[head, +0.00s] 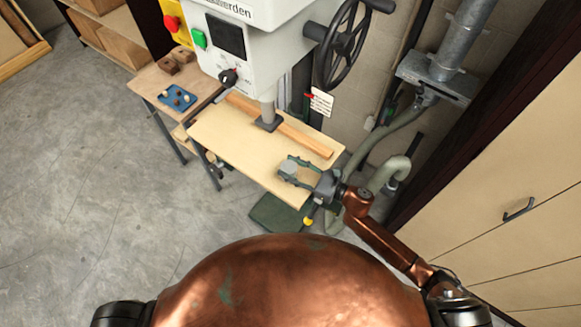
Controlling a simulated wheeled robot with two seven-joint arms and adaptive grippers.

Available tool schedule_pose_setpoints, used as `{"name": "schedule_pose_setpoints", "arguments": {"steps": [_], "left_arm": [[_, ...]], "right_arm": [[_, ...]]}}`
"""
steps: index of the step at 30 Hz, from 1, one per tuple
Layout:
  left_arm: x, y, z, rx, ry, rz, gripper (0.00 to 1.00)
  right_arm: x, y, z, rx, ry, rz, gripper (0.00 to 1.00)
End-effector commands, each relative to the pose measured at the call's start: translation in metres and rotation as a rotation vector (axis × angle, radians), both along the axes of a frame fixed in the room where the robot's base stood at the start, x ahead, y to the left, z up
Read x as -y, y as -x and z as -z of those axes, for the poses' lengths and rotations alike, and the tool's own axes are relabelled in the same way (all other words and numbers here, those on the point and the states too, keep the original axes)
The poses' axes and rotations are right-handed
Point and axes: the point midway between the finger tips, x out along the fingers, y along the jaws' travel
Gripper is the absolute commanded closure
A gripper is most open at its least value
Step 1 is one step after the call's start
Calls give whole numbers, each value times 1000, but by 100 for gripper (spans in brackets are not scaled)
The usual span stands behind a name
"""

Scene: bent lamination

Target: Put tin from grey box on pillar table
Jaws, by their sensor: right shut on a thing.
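My right gripper (289,171) is shut on a small grey tin (290,166), with its fingers on either side of it. The tin is over the right front part of the pale pillar table (235,150), under the drilling machine. I cannot tell whether the tin touches the tabletop. My left gripper is not in view. I see no grey box that I can make out.
The drill machine (255,35) with a handwheel (342,45) stands above the table. A wooden strip (285,127) lies along the table's back. A side table (150,82) holds a blue tray (177,97) and brown blocks. Hoses (395,165) and cabinets (510,160) are at right.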

Motion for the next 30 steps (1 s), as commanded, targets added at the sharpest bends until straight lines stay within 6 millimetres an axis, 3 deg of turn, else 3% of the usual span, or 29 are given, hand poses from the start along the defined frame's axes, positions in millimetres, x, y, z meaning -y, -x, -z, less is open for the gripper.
{"name": "schedule_pose_setpoints", "arguments": {"steps": [14, 15, 22, 30], "left_arm": [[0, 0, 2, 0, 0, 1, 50], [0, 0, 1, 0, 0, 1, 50], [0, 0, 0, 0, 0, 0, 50], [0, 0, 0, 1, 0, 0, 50]], "right_arm": [[0, 0, 10, 5, -2, -1, 91], [0, 0, 11, 4, 0, 0, 59], [0, 0, 9, 4, 0, -1, 43], [0, 0, 9, 3, -1, 0, 42]]}}
